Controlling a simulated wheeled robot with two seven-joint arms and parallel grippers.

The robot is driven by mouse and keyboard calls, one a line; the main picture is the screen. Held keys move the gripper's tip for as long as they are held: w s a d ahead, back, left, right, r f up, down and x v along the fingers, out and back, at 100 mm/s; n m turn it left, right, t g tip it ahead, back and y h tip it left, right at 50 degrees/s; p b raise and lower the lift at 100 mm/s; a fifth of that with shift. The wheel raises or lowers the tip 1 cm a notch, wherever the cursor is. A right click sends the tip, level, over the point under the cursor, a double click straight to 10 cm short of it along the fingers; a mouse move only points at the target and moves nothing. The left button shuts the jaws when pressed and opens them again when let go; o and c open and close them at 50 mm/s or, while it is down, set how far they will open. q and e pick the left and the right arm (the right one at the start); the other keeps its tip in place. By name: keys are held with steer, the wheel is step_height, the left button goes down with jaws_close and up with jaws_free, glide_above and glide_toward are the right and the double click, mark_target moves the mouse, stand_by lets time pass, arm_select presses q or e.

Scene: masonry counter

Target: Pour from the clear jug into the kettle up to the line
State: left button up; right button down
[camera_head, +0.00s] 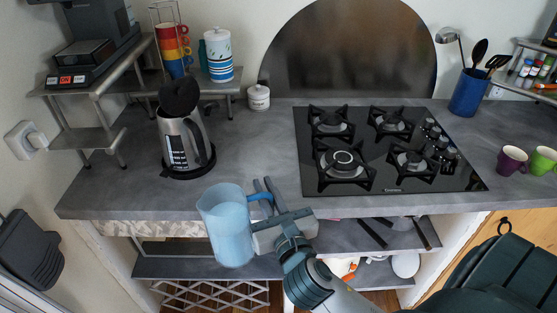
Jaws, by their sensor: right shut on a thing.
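The clear jug (226,232), tinted pale blue, is in the air in front of the counter's front edge, roughly upright. My right gripper (267,196) is shut on the jug's blue handle, at the jug's right side. How full the jug is cannot be told clearly. The kettle (196,130) is silver with a black handle on its right and a dark level window with pale marks on its front. It stands on a black base on the counter, behind and left of the jug. Its black lid (179,96) looks raised. My left gripper is not in view.
A black hob (390,185) fills the counter's middle right. A metal shelf (86,139) stands left of the kettle, with stacked cups (172,46) and a striped canister (218,56) behind. A small white jar (258,97) stands behind. Counter between kettle and hob is clear.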

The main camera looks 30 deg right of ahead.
mark_target(241, 224)
steer(key=s+a+f+n+y, duration=0.2)
steer(key=s+a+y, duration=0.1)
steer(key=s+a, duration=0.2)
steer(key=shift+s+a+y, duration=0.15)
steer(key=shift+a+y, duration=0.25)
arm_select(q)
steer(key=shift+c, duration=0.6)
arm_select(e)
steer(key=shift+f, duration=0.1)
